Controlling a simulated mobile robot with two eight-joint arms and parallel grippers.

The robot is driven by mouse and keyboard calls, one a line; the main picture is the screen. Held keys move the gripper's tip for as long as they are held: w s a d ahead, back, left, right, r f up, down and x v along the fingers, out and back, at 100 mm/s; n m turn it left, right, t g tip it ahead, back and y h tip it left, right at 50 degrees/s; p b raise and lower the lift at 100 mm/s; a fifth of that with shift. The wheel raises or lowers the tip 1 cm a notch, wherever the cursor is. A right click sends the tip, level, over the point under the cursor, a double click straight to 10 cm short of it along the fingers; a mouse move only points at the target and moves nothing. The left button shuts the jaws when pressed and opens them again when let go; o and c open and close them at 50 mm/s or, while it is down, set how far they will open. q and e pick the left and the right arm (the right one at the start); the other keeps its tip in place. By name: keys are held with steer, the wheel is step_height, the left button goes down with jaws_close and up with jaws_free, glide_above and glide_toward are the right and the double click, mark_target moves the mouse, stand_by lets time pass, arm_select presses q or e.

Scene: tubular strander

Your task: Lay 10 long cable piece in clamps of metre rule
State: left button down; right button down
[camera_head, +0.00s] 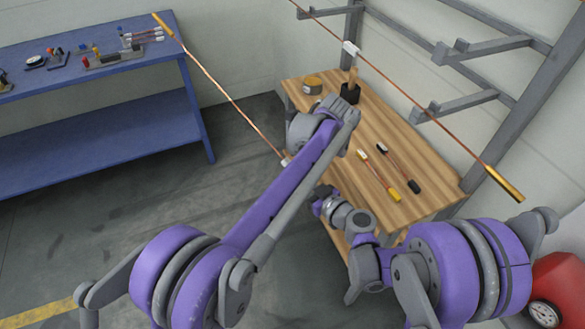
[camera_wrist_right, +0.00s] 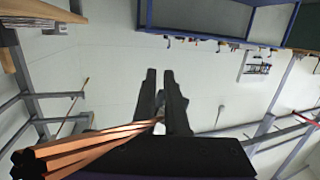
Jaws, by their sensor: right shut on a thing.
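A long copper cable piece (camera_head: 230,100) with a gold end slants from the blue bench towards the wooden table. A white tag sits near where it passes behind my left arm. My right gripper (camera_head: 320,202) is low at the wooden table's left edge. In the right wrist view its fingers (camera_wrist_right: 162,100) are shut on copper strands (camera_wrist_right: 95,145), which fan out at lower left with dark ends. Whether these belong to that cable cannot be told. A second long cable piece (camera_head: 430,115) with a white tag lies along the wall rack. I cannot identify a metre rule with clamps.
The wooden table (camera_head: 430,180) carries two short cable pieces (camera_head: 380,176), a black holder (camera_head: 350,93) and a round tin (camera_head: 312,84). The blue bench (camera_head: 120,75) holds several small parts. Grey rack arms (camera_head: 465,105) jut from the right wall. A red gauged object (camera_head: 560,290) is at lower right.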

steer(key=c, duration=0.9)
jaws_free()
steer(key=shift+s+a, duration=0.2)
steer(key=shift+a, duration=0.05)
steer(key=shift+o, duration=0.2)
steer(key=shift+d, duration=0.15)
